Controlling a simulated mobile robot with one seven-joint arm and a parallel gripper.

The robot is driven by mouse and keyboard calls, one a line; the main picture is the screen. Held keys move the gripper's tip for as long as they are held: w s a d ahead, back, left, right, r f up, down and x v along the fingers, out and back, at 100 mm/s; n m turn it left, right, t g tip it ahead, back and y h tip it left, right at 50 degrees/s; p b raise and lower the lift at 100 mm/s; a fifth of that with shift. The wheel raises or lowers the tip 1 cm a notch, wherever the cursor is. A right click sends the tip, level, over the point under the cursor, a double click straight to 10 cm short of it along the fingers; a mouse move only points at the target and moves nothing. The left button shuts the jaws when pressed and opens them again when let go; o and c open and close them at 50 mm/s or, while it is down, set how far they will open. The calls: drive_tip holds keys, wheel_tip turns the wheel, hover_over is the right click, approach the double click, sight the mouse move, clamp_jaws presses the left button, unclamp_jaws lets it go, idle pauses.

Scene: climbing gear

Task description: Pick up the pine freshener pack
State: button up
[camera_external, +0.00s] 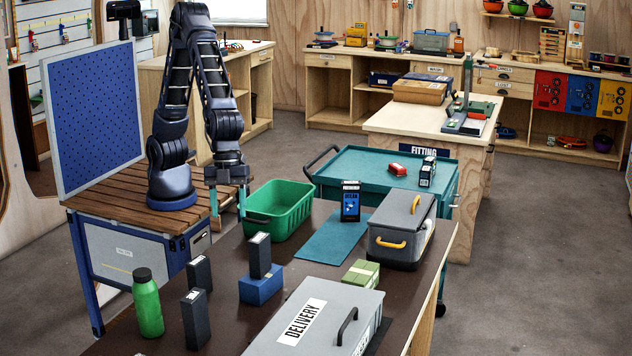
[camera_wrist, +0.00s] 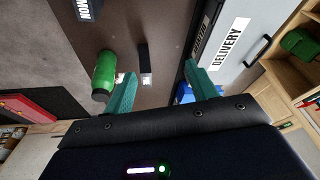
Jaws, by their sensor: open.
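No label reads clearly as pine freshener, so I cannot tell which pack it is. A small green box (camera_external: 362,274) with a pale top lies on the dark table beside the grey delivery box. A dark pack with a blue front (camera_external: 350,202) stands upright by the teal mat. Dark upright packs stand near the front: one (camera_external: 260,255) on a blue block (camera_external: 261,286), two others (camera_external: 199,273) (camera_external: 195,318) near the green bottle. My gripper (camera_external: 228,203) is open and empty, pointing down left of the green bin. Its teal fingers (camera_wrist: 160,75) show apart in the wrist view.
A green bin (camera_external: 280,222), a grey toolbox (camera_external: 400,240) with yellow latches and a grey delivery box (camera_external: 318,325) stand on the table. A green bottle (camera_external: 148,303) stands front left. The teal mat (camera_external: 335,240) has bare room. A teal cart (camera_external: 385,163) stands behind.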

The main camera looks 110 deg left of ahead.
sight(193, 308)
drive_tip(key=d+f+m, duration=0.1)
drive_tip(key=d+f, duration=0.5)
drive_tip(key=d+f+m+g, duration=0.1)
drive_tip(key=d+f, duration=0.6)
drive_tip(key=d+f+m+h, duration=0.1)
drive_tip(key=d+f, duration=0.5)
drive_tip(key=f, duration=0.1)
drive_tip(key=shift+s+d+g, duration=0.2)
drive_tip(key=shift+d+g, duration=0.1)
drive_tip(key=shift+r, duration=0.1)
drive_tip(key=shift+c, duration=0.5)
drive_tip(key=c, duration=1)
